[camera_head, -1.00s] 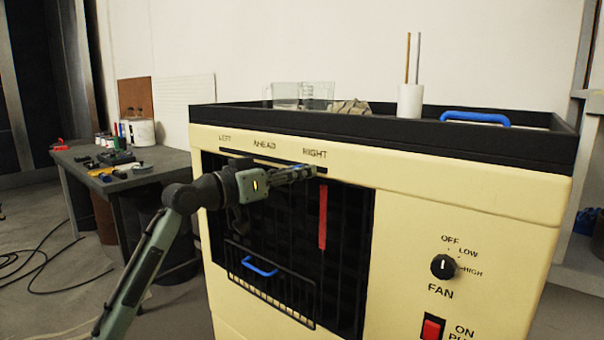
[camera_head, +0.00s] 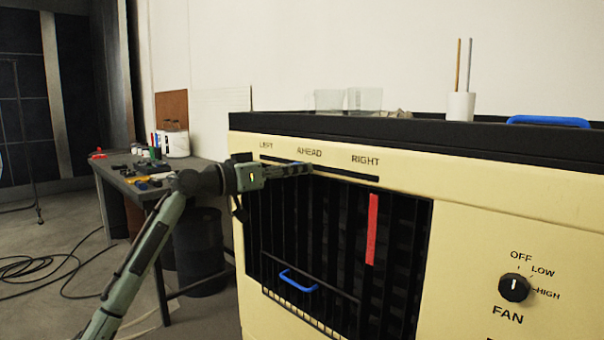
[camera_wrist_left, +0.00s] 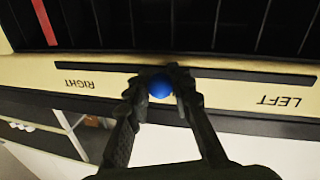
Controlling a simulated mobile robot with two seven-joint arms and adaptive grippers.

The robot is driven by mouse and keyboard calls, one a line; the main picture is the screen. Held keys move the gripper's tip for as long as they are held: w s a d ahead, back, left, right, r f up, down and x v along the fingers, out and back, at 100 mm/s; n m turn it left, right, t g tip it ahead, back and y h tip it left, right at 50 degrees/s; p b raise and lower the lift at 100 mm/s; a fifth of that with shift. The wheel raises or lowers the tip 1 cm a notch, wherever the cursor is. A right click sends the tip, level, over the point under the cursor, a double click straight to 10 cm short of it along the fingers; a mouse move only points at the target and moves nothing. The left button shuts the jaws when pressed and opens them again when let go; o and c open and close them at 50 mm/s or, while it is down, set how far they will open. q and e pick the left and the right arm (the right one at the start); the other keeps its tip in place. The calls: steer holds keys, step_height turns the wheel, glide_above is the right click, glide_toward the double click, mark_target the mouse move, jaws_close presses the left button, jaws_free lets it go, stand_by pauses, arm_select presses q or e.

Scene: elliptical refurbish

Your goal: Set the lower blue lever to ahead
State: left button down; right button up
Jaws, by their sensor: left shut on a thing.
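A blue ball knob (camera_wrist_left: 160,86) of the lever sits between the fingertips of my left gripper (camera_wrist_left: 155,82) in the left wrist view. My left gripper (camera_head: 308,168) is shut on it. In the head view its fingertips are at the dark slot (camera_head: 345,175), just below the AHEAD label (camera_head: 309,152). The LEFT label (camera_head: 266,145) and RIGHT label (camera_head: 365,160) are to either side. In the upside-down wrist view, the knob is between RIGHT and LEFT, and AHEAD is hidden. My right gripper is not in view.
A cream cabinet (camera_head: 470,230) has a dark grille with a red strip (camera_head: 372,230) and a blue handle (camera_head: 298,281) low down. A fan knob (camera_head: 514,288) is at right. Another blue handle (camera_head: 548,121) and a white cup (camera_head: 460,106) are on top. A cluttered table stands at left.

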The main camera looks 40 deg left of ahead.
arm_select(q)
steer(key=c, duration=1.3)
jaws_free()
steer(key=v, duration=1.2)
